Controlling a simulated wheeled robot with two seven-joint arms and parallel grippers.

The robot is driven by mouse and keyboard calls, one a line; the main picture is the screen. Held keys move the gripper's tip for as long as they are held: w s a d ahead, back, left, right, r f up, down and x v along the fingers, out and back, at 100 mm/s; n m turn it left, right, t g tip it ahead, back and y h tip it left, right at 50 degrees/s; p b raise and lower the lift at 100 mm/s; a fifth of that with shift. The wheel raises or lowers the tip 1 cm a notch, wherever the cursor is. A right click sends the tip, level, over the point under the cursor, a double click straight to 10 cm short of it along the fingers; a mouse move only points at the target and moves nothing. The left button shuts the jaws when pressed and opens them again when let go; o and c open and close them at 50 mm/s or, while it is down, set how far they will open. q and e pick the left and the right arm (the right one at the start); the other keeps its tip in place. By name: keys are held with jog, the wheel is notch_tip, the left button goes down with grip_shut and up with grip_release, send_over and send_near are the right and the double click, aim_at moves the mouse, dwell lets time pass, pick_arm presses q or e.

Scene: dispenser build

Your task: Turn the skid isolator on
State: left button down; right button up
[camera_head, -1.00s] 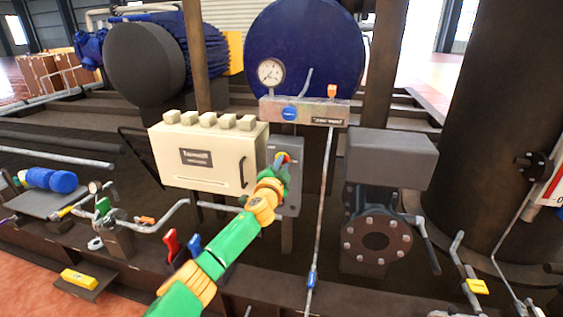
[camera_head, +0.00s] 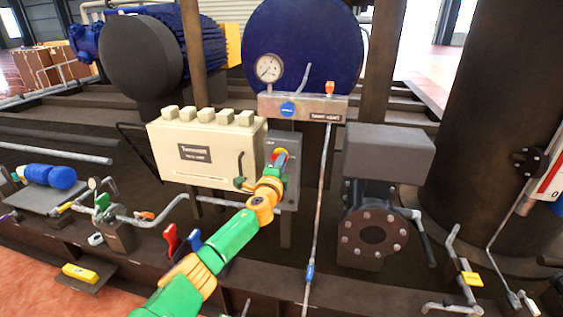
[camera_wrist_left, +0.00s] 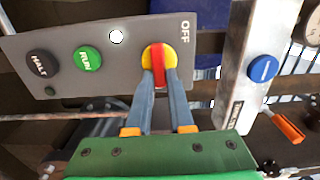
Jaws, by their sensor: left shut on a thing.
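The skid isolator is a red bar handle (camera_wrist_left: 158,64) on a yellow disc (camera_wrist_left: 147,57), set in a grey panel (camera_wrist_left: 112,62). The word OFF is printed on the panel near the disc. In the wrist view the red bar runs up and down the picture. My left gripper (camera_wrist_left: 160,76) is shut on the bar, with one blue-grey finger on each side of it. In the head view the grey panel (camera_head: 290,189) stands right of a cream cabinet, and my left gripper (camera_head: 279,163) reaches its front, partly hiding the handle. My right gripper is not in view.
Black HALT (camera_wrist_left: 42,63) and green RUN (camera_wrist_left: 87,59) buttons share the panel. The cream cabinet (camera_head: 212,165) is close on the left. A thin pipe (camera_head: 318,215) and a metal manifold (camera_head: 260,106) with a gauge (camera_head: 269,69) are close on the right.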

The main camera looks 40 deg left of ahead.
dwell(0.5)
pick_arm(q)
jog(key=c, duration=0.8)
grip_release()
jog(key=p+v, duration=0.1)
jog(key=v, duration=0.6)
